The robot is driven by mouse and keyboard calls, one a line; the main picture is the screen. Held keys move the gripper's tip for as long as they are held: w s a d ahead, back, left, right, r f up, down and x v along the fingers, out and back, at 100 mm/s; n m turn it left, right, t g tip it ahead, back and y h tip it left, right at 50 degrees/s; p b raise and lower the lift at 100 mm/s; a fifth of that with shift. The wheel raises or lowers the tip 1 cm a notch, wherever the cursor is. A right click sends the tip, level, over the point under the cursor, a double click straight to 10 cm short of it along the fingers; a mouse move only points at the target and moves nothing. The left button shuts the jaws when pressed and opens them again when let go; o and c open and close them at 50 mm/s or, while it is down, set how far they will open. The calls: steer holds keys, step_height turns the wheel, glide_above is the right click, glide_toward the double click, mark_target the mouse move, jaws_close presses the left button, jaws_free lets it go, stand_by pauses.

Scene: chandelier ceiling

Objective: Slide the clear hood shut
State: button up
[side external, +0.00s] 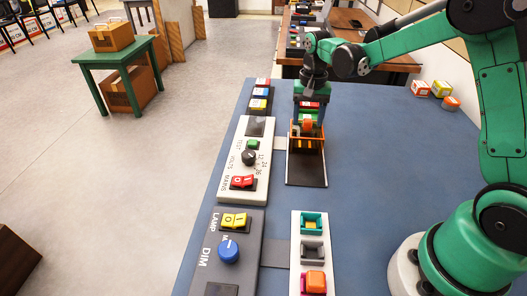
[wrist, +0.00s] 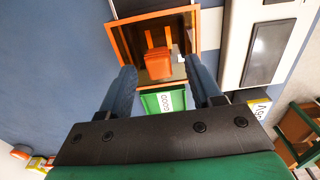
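The hood appears as an orange-edged frame (side external: 292,136) at the far end of a dark base plate (side external: 306,172). The wrist view shows the orange frame (wrist: 196,35) from above, with an orange block (wrist: 158,66) within its outline; whether this block is a handle or lies inside, I cannot tell. The clear panes are hard to make out. My gripper (side external: 309,122) is over the hood, pointing down. Its two blue fingers are spread apart in the wrist view (wrist: 165,76), with the orange block between and beyond their tips. Contact cannot be told.
A green part with a "GOOD" label (wrist: 164,103) lies between the fingers. A white panel (side external: 228,182) with switches and a knob stands left of the plate. A grey panel (side external: 205,262) and a white button strip (side external: 298,248) are nearer. The blue table (side external: 385,160) is clear to the right.

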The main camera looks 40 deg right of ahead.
mark_target(308, 119)
steer(key=shift+r, duration=2.8)
steer(key=shift+r, duration=2.5)
jaws_close()
